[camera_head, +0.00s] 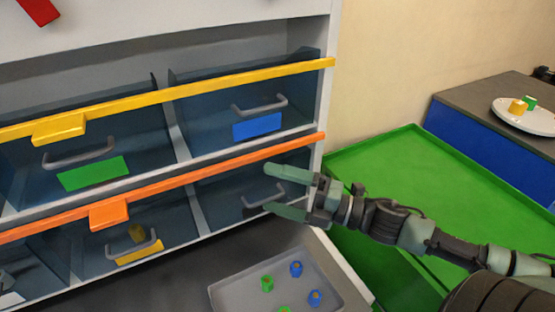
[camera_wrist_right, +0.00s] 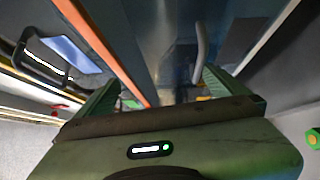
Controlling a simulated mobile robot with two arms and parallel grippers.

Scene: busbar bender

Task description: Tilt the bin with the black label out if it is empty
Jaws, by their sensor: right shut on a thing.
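The bin with the black label (camera_head: 222,195) is the dark see-through bin at the right end of the lower row. I see no objects through its visible front, but my gripper and the orange rail hide part of it. Its grey handle (camera_head: 274,193) lies between the fingers of my right gripper (camera_head: 267,188), which is shut on it. The black label (camera_wrist_right: 243,40) and handle (camera_wrist_right: 199,52) also show in the right wrist view. The bin looks upright in the rack. My left gripper is not in view.
A yellow-labelled bin (camera_head: 90,235) with a yellow piece stands to the left. Blue-labelled (camera_head: 215,100) and green-labelled (camera_head: 135,145) bins are above. A grey tray (camera_head: 235,290) with small coloured parts lies below. A green table (camera_head: 400,165) stands right.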

